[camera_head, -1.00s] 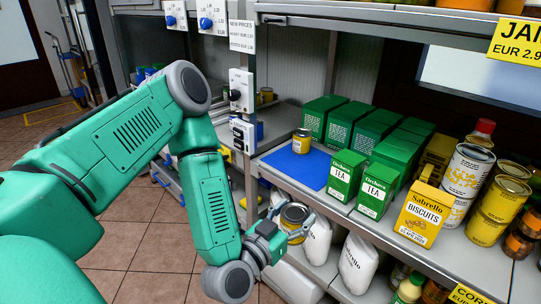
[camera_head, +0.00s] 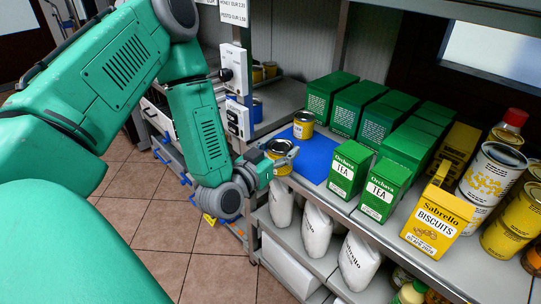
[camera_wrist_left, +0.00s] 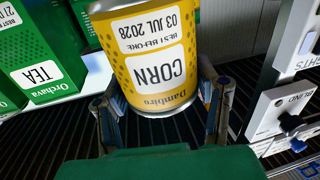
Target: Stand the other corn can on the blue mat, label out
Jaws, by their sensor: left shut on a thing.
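My left gripper (camera_head: 276,164) is shut on a yellow corn can (camera_head: 281,148), at the front left edge of the blue mat (camera_head: 318,160). In the left wrist view the can (camera_wrist_left: 155,65) shows its CORN and best-before labels, upside down in the picture like the tea box lettering; the gripper (camera_wrist_left: 160,110) has a finger on each side. The can looks about upright; I cannot tell whether it touches the mat. Another yellow can (camera_head: 303,125) stands on the mat's back left part. My right gripper is not in view.
Green tea boxes (camera_head: 349,170) stand right of the mat, with more green boxes behind. A biscuits box (camera_head: 437,220) and yellow cans (camera_head: 515,222) are further right. White bags (camera_head: 317,232) fill the shelf below. A post with switches (camera_head: 236,118) stands left of the mat.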

